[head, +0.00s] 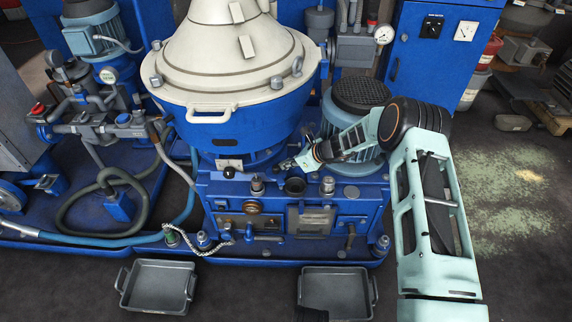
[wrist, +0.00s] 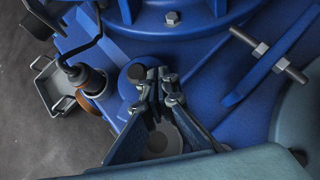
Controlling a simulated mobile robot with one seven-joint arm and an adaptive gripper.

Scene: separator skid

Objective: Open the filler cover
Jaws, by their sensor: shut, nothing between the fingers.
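My gripper (head: 286,164) hangs over the blue gear housing (head: 283,222), just above a dark round fitting (head: 295,187) on its top. This fitting seems to be the filler; I cannot tell surely whether its cover is shut. In the wrist view my gripper (wrist: 160,82) has its fingertips together and empty. A blue round top (wrist: 136,72) shows close beside the tips, apart from them as far as I can see. A grey round cap (wrist: 157,143) shows partly between the finger links; the fingers hide some of it.
A post with a cranked rod (wrist: 88,78) stands left of the tips in the wrist view. The large bowl hood (head: 232,60) rises behind the housing. A ribbed-top motor (head: 357,98) stands beside my arm. Two grey trays (head: 158,286) (head: 337,292) lie in front.

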